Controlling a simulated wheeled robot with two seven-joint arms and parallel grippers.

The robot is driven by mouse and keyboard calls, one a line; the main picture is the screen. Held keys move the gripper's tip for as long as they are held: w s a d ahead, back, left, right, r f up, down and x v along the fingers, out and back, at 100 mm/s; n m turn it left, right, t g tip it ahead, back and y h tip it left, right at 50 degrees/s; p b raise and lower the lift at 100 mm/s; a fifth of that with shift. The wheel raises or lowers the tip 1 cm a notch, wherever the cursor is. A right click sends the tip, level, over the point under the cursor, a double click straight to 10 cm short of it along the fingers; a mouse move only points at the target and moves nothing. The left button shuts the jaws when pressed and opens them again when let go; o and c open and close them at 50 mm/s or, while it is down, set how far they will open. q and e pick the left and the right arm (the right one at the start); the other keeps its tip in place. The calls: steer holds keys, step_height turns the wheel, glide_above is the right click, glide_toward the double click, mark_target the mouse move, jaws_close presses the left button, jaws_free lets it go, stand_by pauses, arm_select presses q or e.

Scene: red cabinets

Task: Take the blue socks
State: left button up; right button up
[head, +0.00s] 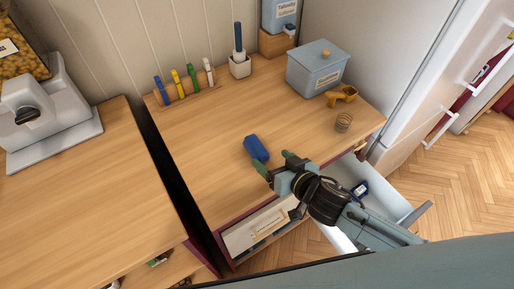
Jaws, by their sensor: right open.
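A small dark blue bundle (256,148), which looks like the blue socks, lies on the wooden counter (215,140) near its front edge. My right gripper (275,161) reaches in from the lower right. Its green-tipped fingers are apart, and the blue bundle is just beyond them. I cannot tell whether they touch it. A smaller blue item with a pale mark (361,188) lies in an open white drawer (385,200) under the counter, too small to identify. My left gripper is not in view.
A blue-grey box (317,68), a yellow scoop-like item (342,95) and a wire coil (343,122) stand at the right of the counter. Coloured-handled tools (186,84) stand at the back. A dark gap separates the left counter (85,200). The counter's middle is clear.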

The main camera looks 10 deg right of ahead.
mark_target(265, 157)
steer(key=shift+a+x, duration=0.2)
steer(key=shift+x, duration=2.65)
steer(key=shift+s+f, duration=0.1)
steer(key=shift+s, duration=0.05)
steer(key=shift+c, duration=0.4)
steer(key=c, duration=1)
